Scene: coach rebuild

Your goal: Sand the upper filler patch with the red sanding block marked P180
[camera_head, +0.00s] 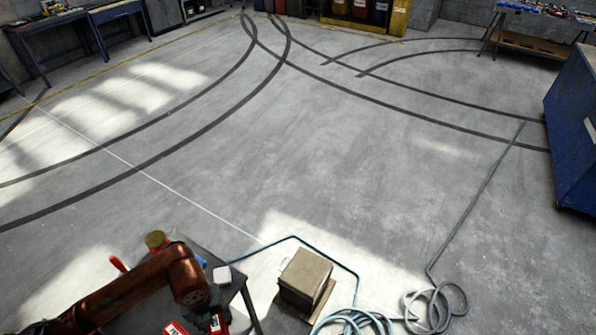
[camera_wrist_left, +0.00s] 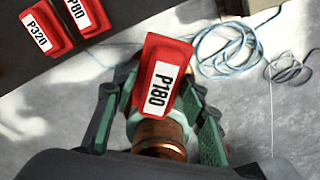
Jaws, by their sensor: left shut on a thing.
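My left gripper (camera_wrist_left: 157,112) is shut on the red sanding block (camera_wrist_left: 166,68), whose white label reads P180. In the left wrist view its fingers lie on both sides of the block. In the head view the left gripper (camera_head: 205,322) is at the bottom edge, partly cut off, beside the small dark table. A red block with a white label (camera_head: 217,324) shows at it, too small to read. The upper filler patch is in neither view. My right gripper is not in view.
Red blocks marked P320 (camera_wrist_left: 44,34) and P80 (camera_wrist_left: 84,14) lie on the dark table (camera_head: 228,288). A can (camera_head: 156,240) and a white block (camera_head: 222,275) stand there too. A brown box (camera_head: 305,275) and coiled hoses (camera_head: 435,306) are on the floor. A blue cabinet (camera_head: 572,130) stands right.

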